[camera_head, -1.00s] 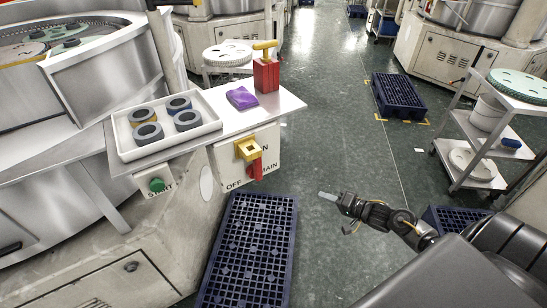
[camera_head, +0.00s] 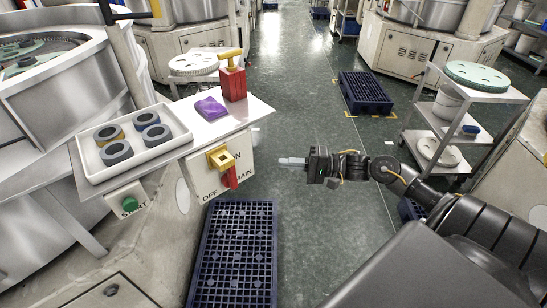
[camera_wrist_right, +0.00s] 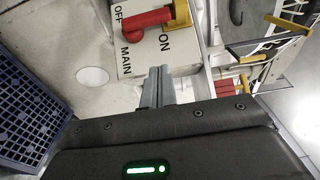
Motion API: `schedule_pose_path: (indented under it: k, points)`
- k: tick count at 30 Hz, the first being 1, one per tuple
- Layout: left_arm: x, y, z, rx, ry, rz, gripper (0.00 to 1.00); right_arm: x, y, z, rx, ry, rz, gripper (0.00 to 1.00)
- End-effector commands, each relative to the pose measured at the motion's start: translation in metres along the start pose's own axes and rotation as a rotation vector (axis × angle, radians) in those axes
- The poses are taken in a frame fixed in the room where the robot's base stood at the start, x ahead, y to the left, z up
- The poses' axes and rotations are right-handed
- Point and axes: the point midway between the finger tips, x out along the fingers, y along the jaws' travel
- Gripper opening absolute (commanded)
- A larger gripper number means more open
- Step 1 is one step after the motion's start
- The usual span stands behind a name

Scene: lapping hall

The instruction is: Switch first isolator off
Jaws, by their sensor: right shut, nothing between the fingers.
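The isolator is a red rotary handle (camera_head: 231,178) on a yellow base (camera_head: 220,159), mounted on a pale box (camera_head: 205,184) marked ON, OFF and MAIN below the shelf. In the head view the handle hangs down, slanted, near the MAIN lettering. In the right wrist view the red handle (camera_wrist_right: 148,20) and yellow base (camera_wrist_right: 181,14) are at the top. My right gripper (camera_head: 282,161) is shut and empty, to the right of the handle and apart from it. Its closed fingers (camera_wrist_right: 158,85) point at the box in the wrist view. My left gripper is not in view.
A green START button (camera_head: 129,205) is lower left of the isolator. The shelf (camera_head: 190,117) above bears a tray (camera_head: 85,155) of rings, a purple cloth (camera_head: 210,108) and a red can (camera_head: 232,84). A blue pallet (camera_head: 235,250) lies below.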

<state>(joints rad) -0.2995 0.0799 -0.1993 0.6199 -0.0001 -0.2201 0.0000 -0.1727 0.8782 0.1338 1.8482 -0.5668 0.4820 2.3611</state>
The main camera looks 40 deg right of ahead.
Motion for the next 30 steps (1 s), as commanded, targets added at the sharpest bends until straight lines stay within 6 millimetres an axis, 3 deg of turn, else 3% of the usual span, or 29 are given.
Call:
schedule_pose_path:
  k: [13, 21, 30]
  points:
    - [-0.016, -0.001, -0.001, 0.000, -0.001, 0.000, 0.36, 0.090, -0.004, 0.000, -0.002, 0.000, -0.004, 0.00]
    - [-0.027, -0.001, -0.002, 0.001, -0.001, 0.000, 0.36, 0.111, -0.002, 0.024, -0.001, -0.001, -0.001, 0.00]
    - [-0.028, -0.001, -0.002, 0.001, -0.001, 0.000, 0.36, 0.115, 0.000, 0.028, -0.001, 0.001, 0.000, 0.00]
